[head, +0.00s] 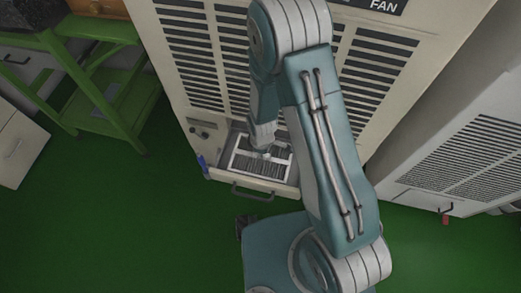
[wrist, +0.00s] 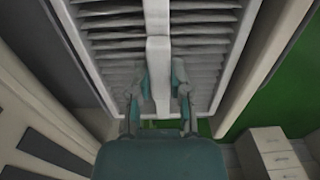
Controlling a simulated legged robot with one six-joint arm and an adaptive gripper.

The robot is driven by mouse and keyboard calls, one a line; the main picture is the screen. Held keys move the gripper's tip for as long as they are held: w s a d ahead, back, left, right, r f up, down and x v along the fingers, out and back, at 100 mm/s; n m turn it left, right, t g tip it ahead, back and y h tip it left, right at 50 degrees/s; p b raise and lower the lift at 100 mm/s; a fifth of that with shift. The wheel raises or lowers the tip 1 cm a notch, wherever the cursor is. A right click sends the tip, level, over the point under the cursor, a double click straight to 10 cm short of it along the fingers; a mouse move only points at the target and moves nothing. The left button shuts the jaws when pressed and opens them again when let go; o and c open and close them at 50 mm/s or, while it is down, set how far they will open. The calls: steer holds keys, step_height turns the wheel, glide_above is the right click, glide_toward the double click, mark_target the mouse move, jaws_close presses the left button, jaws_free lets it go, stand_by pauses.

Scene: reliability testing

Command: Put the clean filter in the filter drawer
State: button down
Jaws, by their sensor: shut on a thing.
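The filter (head: 250,168) has a pale frame and grey pleats. It lies level within the outline of the pulled-out filter drawer (head: 252,182), low on the beige fan cabinet. I cannot tell whether it rests on the drawer's bottom. My gripper (head: 267,152) reaches down over the filter's middle. In the wrist view the filter (wrist: 205,55) fills the upper middle, with pale walls on both sides. There my gripper (wrist: 160,98) is shut on the filter's white centre bar, one finger on each side. The filter's near end is partly hidden by my gripper.
The vented fan cabinet (head: 190,55) rises behind the drawer. A second vented cabinet (head: 470,150) stands at right. A green frame table (head: 120,115) and a white drawer unit (head: 18,145) are at left. The green floor (head: 120,225) in front is clear.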

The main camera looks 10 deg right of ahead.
steer(key=shift+f, duration=0.2)
steer(key=shift+a, duration=0.1)
steer(key=shift+c, duration=2.4)
jaws_free()
step_height(320, 180, up, 12)
steer(key=shift+f, duration=0.1)
